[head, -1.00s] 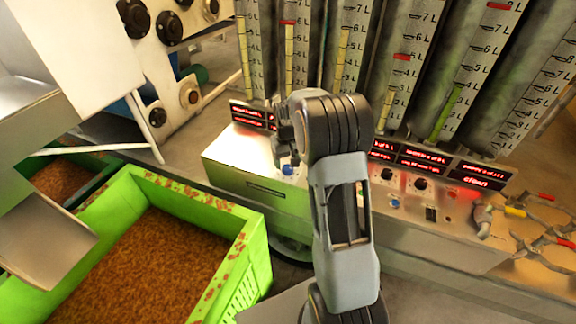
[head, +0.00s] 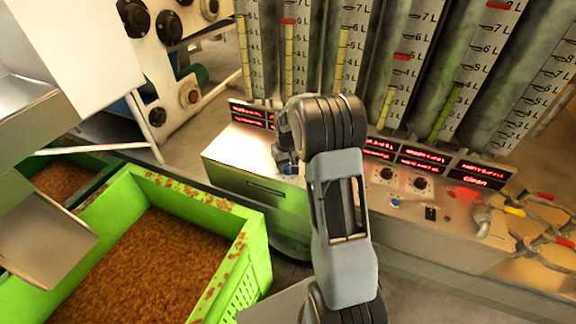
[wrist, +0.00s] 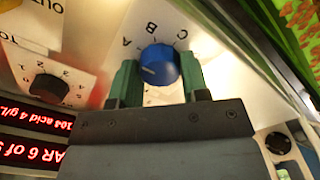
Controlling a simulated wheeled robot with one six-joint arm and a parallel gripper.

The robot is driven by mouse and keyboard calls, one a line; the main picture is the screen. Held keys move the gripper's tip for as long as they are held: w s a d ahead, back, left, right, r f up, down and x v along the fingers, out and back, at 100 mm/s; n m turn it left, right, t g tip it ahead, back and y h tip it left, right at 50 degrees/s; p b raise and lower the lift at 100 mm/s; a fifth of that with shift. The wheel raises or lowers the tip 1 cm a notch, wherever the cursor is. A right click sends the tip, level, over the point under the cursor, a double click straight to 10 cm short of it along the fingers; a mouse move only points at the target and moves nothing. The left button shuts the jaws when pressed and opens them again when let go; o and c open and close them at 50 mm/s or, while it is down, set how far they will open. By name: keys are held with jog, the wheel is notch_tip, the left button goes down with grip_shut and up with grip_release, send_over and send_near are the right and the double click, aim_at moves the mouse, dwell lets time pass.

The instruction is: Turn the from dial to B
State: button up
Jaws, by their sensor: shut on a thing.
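The from dial appears to be the blue round knob (wrist: 158,65) in the wrist view, on a pale panel with the letters A, B and C around its far side. A pale mark on the knob's face lies toward its left side; I cannot tell exactly which letter it points to. My gripper (wrist: 160,80) has its two green fingers on either side of the knob, shut on it. In the head view my gripper (head: 287,160) is down at the metal box's top, and the knob is mostly hidden by it.
A black dial (wrist: 48,88) and red displays (wrist: 38,152) are left in the wrist view. In the head view, more black knobs (head: 421,184) sit right of my arm, below tall level gauges (head: 465,70). A green crate (head: 258,250) stands at the front left.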

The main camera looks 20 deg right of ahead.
jog(key=c, duration=0.3)
jog(key=shift+c, duration=0.2)
jog(key=m+b, duration=0.1)
jog(key=m, duration=0.7)
jog(key=shift+m+b, duration=0.3)
jog(key=shift+m, duration=0.3)
jog(key=o, duration=0.9)
